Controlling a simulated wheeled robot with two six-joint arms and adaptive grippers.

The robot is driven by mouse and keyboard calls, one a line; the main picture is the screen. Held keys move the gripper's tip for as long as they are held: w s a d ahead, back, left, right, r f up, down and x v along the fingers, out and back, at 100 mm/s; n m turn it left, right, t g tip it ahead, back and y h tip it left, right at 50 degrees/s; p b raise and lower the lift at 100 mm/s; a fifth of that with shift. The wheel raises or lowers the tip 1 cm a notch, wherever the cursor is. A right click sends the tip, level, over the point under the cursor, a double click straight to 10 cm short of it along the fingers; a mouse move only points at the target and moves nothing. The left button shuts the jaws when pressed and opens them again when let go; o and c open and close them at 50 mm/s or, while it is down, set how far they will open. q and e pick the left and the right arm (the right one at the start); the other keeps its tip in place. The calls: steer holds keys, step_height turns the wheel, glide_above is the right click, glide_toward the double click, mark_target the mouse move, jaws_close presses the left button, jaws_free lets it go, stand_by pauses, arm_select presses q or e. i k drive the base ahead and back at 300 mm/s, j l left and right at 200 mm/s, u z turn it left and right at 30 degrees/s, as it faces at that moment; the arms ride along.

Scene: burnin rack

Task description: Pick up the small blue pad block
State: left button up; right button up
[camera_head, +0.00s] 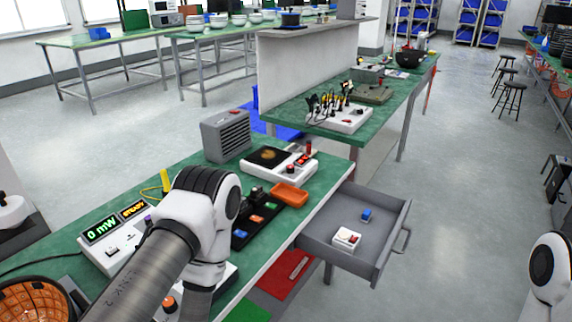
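A small blue block (366,215) lies in the open grey drawer (332,246) at the right of the green workbench. A small white box with red on top (346,238) sits in front of it in the same drawer. My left arm crosses the front of the bench, and its gripper is not visible. Only a white joint of my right arm shows at the right edge; its gripper is out of view. Nothing touches the blue block.
A black tray with coloured pieces (243,238), an orange tray (290,195), a white device with a dark plate (262,160) and a grey vented box (226,135) stand on the bench (182,161). A display reads 0 mW (101,229). Floor right of the drawer is clear.

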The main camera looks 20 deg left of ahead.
mark_target(366, 216)
steer(key=i+l, duration=0.2)
steer(key=l, duration=0.2)
steer(key=i+l, duration=0.2)
steer(key=l, duration=0.2)
steer(key=i+l+u, duration=0.1)
steer(key=l, duration=0.25)
steer(key=i, duration=0.05)
